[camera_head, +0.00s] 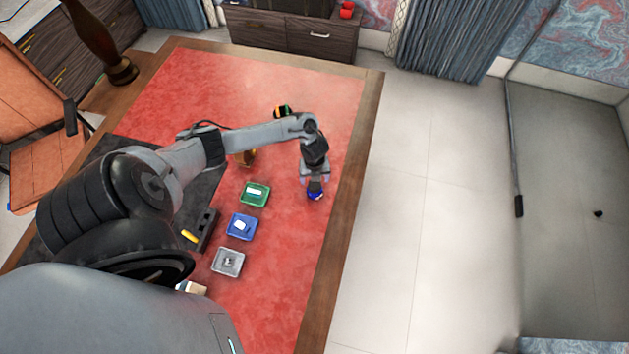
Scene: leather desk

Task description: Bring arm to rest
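My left arm (262,134) comes in from the left and stretches over the red leather desk top (230,82). Its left gripper (315,181) points down above the right part of the desk. A small dark blue object (316,190) shows at the fingertips. I cannot tell whether the fingers hold it or are only above it. My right gripper is not in view.
A green tray (246,201), a blue tray (231,234) and a grey tray (216,270) stand in a row, each with a small item. A dark holder (207,231) stands beside them. An orange-black object (281,111) is behind the arm. The far desk is clear.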

